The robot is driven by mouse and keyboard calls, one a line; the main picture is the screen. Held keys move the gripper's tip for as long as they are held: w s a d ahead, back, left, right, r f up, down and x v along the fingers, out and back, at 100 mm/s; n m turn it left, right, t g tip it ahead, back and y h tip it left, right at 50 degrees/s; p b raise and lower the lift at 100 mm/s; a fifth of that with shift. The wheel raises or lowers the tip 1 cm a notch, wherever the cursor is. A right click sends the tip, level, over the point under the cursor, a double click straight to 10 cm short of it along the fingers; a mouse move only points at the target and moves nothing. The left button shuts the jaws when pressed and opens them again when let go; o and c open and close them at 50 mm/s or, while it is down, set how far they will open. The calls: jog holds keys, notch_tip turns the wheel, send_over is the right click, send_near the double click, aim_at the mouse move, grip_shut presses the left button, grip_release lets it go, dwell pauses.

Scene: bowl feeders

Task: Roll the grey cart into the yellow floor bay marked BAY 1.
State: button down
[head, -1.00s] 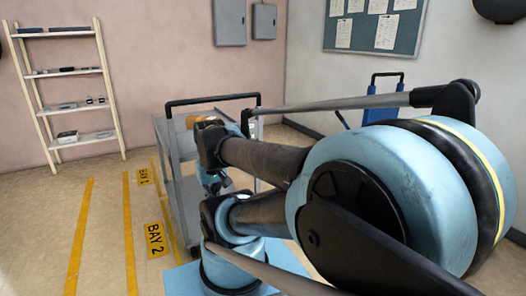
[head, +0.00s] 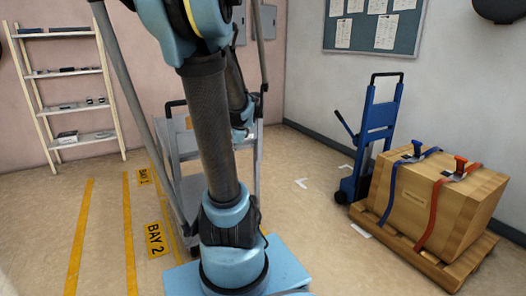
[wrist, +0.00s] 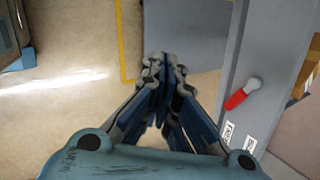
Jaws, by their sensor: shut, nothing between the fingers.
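The grey cart (head: 188,145) stands beyond my arm in the head view, partly hidden by it, with a dark push handle at its top. In the wrist view a grey cart post (wrist: 250,45) carries a red-handled lever (wrist: 238,98) above two small white labels; the lever points down and left. My gripper (wrist: 165,65) is shut and empty, left of the lever and apart from it. The BAY 1 floor plate (head: 144,177) lies at the cart's left, behind the BAY 2 plate (head: 156,239), among yellow floor lines (head: 128,220).
A strapped wooden crate (head: 425,205) on a pallet (head: 420,262) and a blue hand truck (head: 375,125) stand at the right. A shelf rack (head: 48,110) leans at the back left wall. The floor between the rack and the lines looks clear.

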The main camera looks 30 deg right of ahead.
jog(key=w+d+f+m+t, duration=0.1)
jog(key=w+d+m, duration=0.1)
jog(key=d+m, duration=0.5)
jog(key=w+d+f+m+t+h, duration=0.15)
jog(key=d+m, duration=0.25)
jog(key=d, duration=0.6)
jog(key=w+d+f+m+t, duration=0.1)
jog(key=w+d+m, duration=0.3)
jog(key=d, duration=0.5)
send_near(261, 152)
jog(key=x, duration=0.4)
jog(key=shift+w+a+f+m, duration=0.1)
jog(key=shift+f+m, duration=0.1)
jog(key=shift+m, duration=0.2)
